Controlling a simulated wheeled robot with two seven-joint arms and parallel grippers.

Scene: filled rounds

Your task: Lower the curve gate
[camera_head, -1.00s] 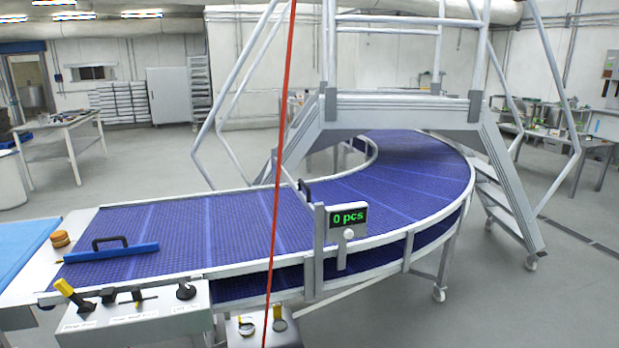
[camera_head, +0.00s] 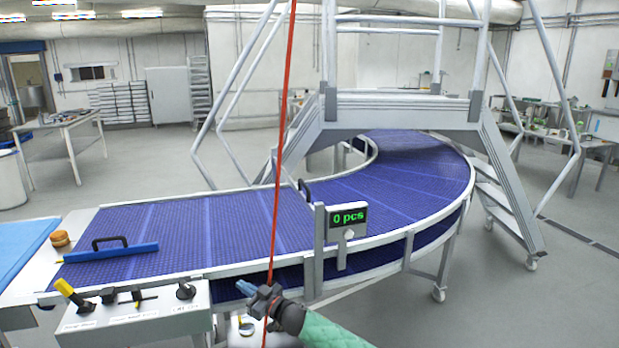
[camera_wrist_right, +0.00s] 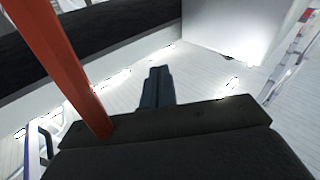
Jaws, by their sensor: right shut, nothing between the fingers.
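A blue bar with a black handle (camera_head: 110,252) lies across the left end of the purple curved conveyor belt (camera_head: 250,222). A smaller dark handle (camera_head: 305,190) stands at the belt's curve, behind the counter post; I cannot tell which of the two is the curve gate. My right gripper (camera_head: 246,288) comes in from the bottom right. It is shut and empty, in front of the belt's near side and just right of the control box. Its closed fingers (camera_wrist_right: 157,86) also show in the wrist view. My left gripper is not in view.
A control box (camera_head: 130,318) with a yellow-handled lever (camera_head: 72,293) stands at front left; its labels are unreadable. A red cord (camera_head: 283,120) hangs close to my right gripper. A counter display (camera_head: 348,217) reads "0 pcs". A stepped metal bridge (camera_head: 400,110) spans the belt.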

